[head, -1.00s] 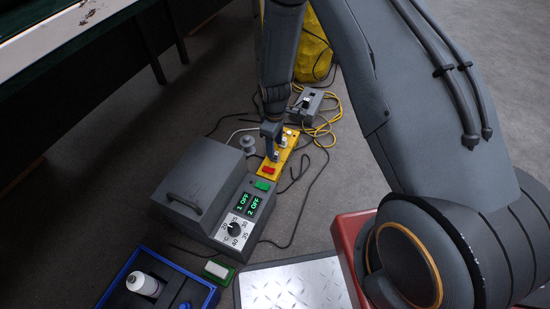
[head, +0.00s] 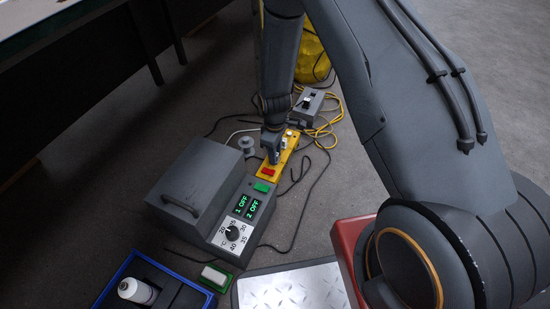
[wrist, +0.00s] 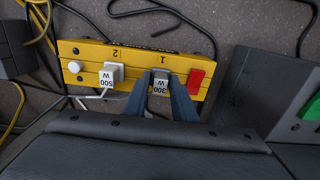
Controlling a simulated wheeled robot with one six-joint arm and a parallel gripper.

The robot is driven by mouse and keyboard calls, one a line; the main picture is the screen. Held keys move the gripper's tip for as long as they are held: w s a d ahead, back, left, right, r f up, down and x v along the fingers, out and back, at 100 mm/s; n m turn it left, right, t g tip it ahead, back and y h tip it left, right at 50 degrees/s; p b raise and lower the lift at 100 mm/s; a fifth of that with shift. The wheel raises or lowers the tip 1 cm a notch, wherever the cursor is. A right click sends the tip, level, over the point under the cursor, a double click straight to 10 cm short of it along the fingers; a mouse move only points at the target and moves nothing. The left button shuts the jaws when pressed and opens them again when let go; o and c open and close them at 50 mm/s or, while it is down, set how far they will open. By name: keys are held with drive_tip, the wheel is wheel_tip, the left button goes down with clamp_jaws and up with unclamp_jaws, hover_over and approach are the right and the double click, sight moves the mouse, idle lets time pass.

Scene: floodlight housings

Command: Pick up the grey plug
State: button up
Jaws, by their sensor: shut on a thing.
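The grey plug (wrist: 160,86), tagged 300 W, sits at socket 1 of a yellow power strip (wrist: 136,58) in the wrist view. My gripper (wrist: 161,82) is shut on it, one finger on each side. A second, paler plug (wrist: 111,74) tagged 500 W sits at socket 2, to the left and apart from my fingers. In the head view my gripper (head: 271,157) reaches down to the yellow strip (head: 290,150) and hides the held plug.
A red switch (wrist: 196,80) lies just right of my gripper. A grey box with a dial (head: 205,190) stands in front of the strip. Loose cables lie around it. A blue tray with a bottle (head: 138,290) is at the lower left.

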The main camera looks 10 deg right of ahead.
wheel_tip(320, 180, up, 10)
drive_tip(key=p, duration=0.5)
drive_tip(key=shift+d, duration=0.1)
idle(0.5)
